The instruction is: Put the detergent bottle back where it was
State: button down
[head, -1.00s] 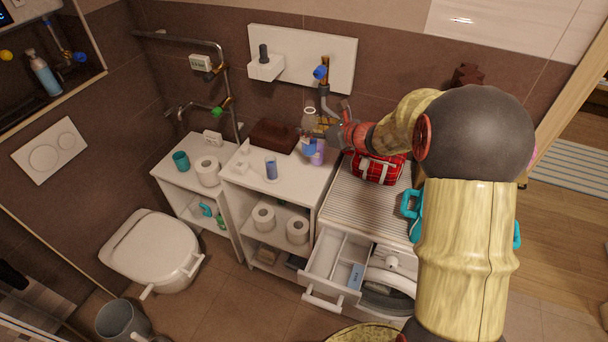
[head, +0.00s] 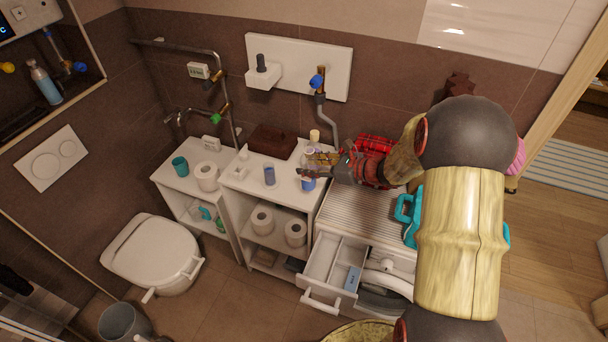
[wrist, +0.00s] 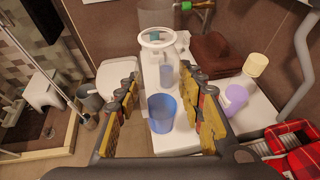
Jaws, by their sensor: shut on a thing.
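The washer drawer (head: 334,266) is open.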

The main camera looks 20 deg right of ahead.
jog(key=w+d+f+b, duration=0.1)
jog(key=w+f+b, duration=0.1)
jog(key=w+f, duration=0.5)
jog(key=shift+f, duration=1.45)
jog(key=shift+d, duration=0.1)
jog(key=shift+f+b, duration=0.2)
jog(key=shift+b, duration=0.1)
jog(key=c, duration=1.1)
grip_release()
jog(key=shift+c, duration=0.2)
jog(key=shift+r, duration=0.1)
